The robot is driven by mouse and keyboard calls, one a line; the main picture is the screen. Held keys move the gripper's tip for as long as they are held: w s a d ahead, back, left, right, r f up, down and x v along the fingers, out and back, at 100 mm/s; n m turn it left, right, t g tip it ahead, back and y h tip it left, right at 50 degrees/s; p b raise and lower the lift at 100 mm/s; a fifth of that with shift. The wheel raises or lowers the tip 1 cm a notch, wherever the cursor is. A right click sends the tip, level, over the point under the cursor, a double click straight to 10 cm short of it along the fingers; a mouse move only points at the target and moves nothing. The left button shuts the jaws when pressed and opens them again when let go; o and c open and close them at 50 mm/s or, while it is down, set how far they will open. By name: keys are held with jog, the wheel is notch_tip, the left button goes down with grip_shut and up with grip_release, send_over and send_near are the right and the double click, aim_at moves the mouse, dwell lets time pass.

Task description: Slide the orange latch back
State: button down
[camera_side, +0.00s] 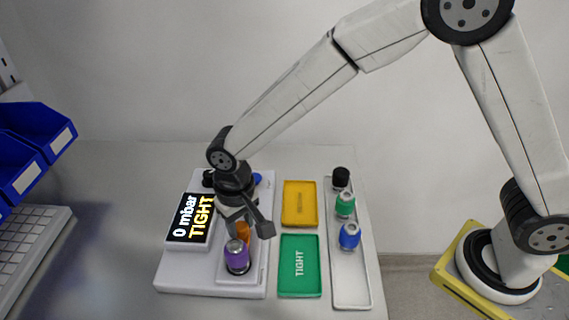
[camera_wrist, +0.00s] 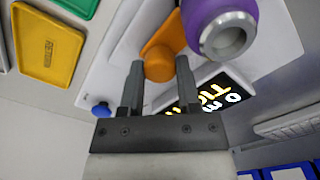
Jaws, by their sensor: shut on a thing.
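The orange latch (camera_side: 242,230) is on the white test fixture, right beside a purple fitting with a metal collar (camera_side: 237,257). In the wrist view the latch's round orange knob (camera_wrist: 159,63) sits between my fingertips, and its orange arm runs up toward the purple fitting (camera_wrist: 222,30). My gripper (camera_wrist: 158,70) is shut on the knob, one finger on each side. In the side view my gripper (camera_side: 243,222) comes down over the fixture and partly hides the latch. The fixture's display (camera_side: 190,218) reads "0 mbar TIGHT".
Right of the fixture lie a yellow tray (camera_side: 299,217) and a green tray marked TIGHT (camera_side: 299,288), both empty. A long white tray (camera_side: 350,290) holds black, green and blue fittings. A blue button (camera_wrist: 101,109) is on the fixture. Blue bins (camera_side: 30,150) and a keyboard stand left.

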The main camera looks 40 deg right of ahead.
jog(key=shift+w+d, duration=1)
jog(key=shift+c, duration=1.5)
grip_release()
jog(key=shift+r, duration=0.1)
notch_tip(320, 180, up, 8)
jog(key=shift+d+f, duration=0.15)
jog(key=shift+f, duration=0.05)
